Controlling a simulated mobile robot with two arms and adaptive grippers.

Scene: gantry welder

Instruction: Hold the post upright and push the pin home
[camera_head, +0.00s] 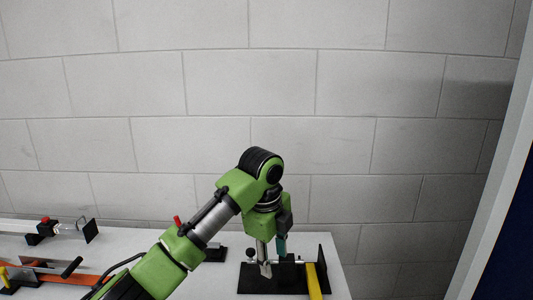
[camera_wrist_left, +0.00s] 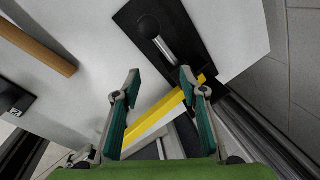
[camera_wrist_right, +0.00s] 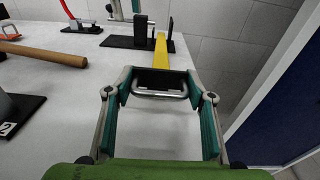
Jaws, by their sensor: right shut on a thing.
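The yellow post (camera_head: 314,283) lies low and tilted, its far end at a black base plate (camera_head: 265,279) on the bench. It also shows in the left wrist view (camera_wrist_left: 158,115) and the right wrist view (camera_wrist_right: 160,52). A silver rod with a black knob (camera_wrist_left: 156,38), which looks like the pin, sits over the plate. My left gripper (camera_head: 271,256) points down near the plate, its fingers open and apart from the rod. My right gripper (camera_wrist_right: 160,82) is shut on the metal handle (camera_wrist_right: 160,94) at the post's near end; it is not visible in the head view.
A wooden bar (camera_wrist_right: 50,54) lies on the white bench (camera_wrist_right: 75,115). Other fixtures (camera_head: 62,230) stand at the left, with an orange strip (camera_head: 65,278). A block wall (camera_head: 220,90) is behind. A blue panel (camera_head: 512,240) stands at the right, beyond the bench edge.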

